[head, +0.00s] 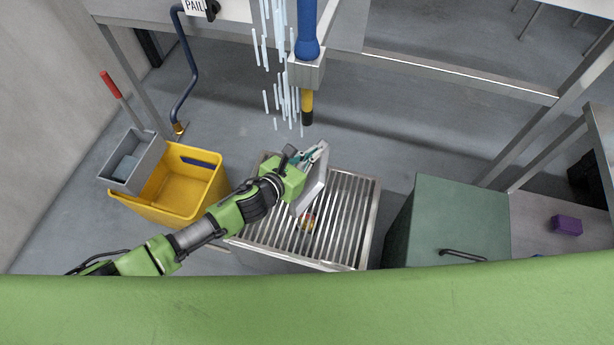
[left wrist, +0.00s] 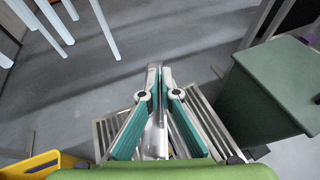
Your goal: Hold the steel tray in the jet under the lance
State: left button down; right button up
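The steel tray (head: 313,190) is tilted steeply, close to on edge, above the slatted metal stand. My left gripper (head: 317,153) is shut on it. In the left wrist view the tray (left wrist: 155,135) shows edge-on between the teal fingers of the gripper (left wrist: 158,85). The lance (head: 307,35) is blue with a grey block and a yellow, dark-ended tip, pointing down above the tray. The jet (head: 279,60) shows as pale streaks falling left of the lance; they end above the tray in the picture, apart from it. My right gripper is not in view.
The slatted stand (head: 345,225) has a small colourful item (head: 306,221) on it. A yellow mop bucket (head: 180,190) stands at left and a green cabinet (head: 455,220) at right. A purple block (head: 566,225) lies on a shelf. Bare floor shows behind the stand.

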pick_arm(q)
jog(key=s+a, duration=0.2)
jog(key=s, duration=0.5)
jog(key=s+a, duration=0.2)
jog(key=s, duration=0.5)
jog(key=shift+s+a+r+p, duration=0.15)
jog(key=shift+s+a+p, duration=0.05)
jog(key=shift+a+p, duration=0.2)
jog(key=shift+w+d+r, duration=0.1)
dwell(1.4)
